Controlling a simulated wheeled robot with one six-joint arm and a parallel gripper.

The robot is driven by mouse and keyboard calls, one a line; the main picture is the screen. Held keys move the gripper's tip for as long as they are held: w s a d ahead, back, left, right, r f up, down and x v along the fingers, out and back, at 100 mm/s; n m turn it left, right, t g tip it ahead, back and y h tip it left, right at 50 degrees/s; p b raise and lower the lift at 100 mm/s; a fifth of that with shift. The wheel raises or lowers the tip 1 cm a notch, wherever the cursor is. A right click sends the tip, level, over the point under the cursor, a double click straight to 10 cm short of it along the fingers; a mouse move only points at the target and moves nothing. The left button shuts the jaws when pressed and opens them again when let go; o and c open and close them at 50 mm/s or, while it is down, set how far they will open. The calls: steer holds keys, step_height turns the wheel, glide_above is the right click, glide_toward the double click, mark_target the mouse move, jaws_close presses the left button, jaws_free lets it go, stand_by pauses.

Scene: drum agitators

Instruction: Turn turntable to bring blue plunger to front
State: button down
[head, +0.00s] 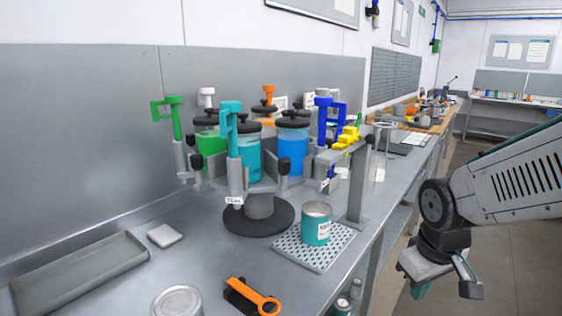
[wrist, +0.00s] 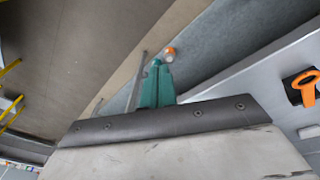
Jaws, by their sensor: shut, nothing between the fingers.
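The turntable (head: 240,228) is a dark round base on the bench, carrying a carousel of lidded jars and coloured plungers. The blue plunger (head: 323,118) is on the right side of the carousel. The teal plunger (head: 232,130) is at the front, above a small label that seems to read TEAL. The green plunger (head: 176,118) is at the left and the orange plunger (head: 268,93) at the back. My gripper (head: 419,291) is off the bench's right edge, away from the turntable, pointing down. Its teal fingers (wrist: 157,84) are together and empty in the wrist view.
A teal-labelled can (head: 316,226) stands on a perforated mat (head: 289,255) right of the turntable's front. A grey post (head: 358,190) with a yellow piece (head: 348,138) rises behind it. An orange-handled tool (head: 254,297), an open can (head: 176,302) and a grey tray (head: 80,275) occupy the front.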

steer(key=s+r+m, duration=0.1)
steer(key=s+r, duration=0.3)
steer(key=s, duration=0.3)
steer(key=s+r+m, duration=0.2)
steer(key=s+r, duration=0.3)
steer(key=s, duration=0.3)
steer(key=shift+d+m+g, duration=0.15)
steer(key=shift+m+g, duration=0.15)
